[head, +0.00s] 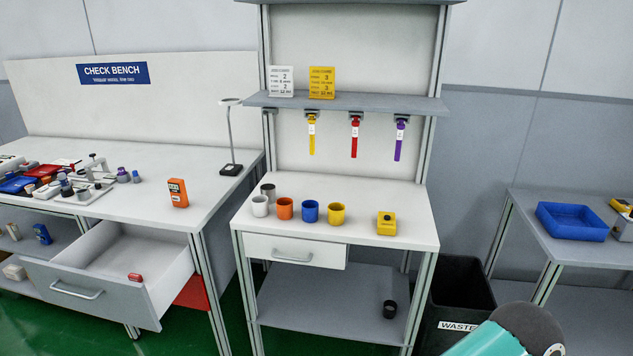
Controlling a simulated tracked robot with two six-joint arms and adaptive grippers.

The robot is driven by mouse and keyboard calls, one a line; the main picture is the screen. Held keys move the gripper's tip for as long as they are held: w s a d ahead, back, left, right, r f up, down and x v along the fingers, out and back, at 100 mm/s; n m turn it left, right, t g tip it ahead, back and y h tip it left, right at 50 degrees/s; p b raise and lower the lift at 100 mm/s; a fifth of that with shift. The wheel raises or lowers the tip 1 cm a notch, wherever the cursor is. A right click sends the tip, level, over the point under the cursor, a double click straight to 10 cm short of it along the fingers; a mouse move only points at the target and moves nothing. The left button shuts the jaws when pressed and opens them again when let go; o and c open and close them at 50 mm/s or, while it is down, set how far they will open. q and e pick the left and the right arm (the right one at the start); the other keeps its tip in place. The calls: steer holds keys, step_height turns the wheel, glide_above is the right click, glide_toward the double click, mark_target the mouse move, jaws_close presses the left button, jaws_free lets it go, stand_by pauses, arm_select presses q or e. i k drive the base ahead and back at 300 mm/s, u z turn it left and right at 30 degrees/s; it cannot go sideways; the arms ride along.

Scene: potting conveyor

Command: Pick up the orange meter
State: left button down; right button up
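The orange meter (178,193) stands upright on the check bench (150,225), left of the middle of the head view. It is a small orange block with a dark display on its front, near the bench's right end and above the open drawer. Nothing touches it. Neither gripper shows in the head view. Only a teal and dark grey part of one of my arms is visible at the bottom right, far from the meter.
The open drawer (78,289) juts out below the bench, a small red item inside. A lamp (231,140) stands behind the meter. The middle table (385,205) holds several cups and a yellow box (387,223). A waste bin (457,300) stands right. Bench around the meter is clear.

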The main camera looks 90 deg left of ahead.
mark_target(177, 186)
steer(key=u, duration=0.25)
steer(key=i, duration=0.25)
steer(key=u, duration=2.35)
steer(key=i, duration=0.2)
steer(key=u, duration=1.45)
steer(key=k, duration=0.3)
steer(key=u, duration=0.6)
steer(key=i, duration=1.35)
steer(key=z, duration=0.5)
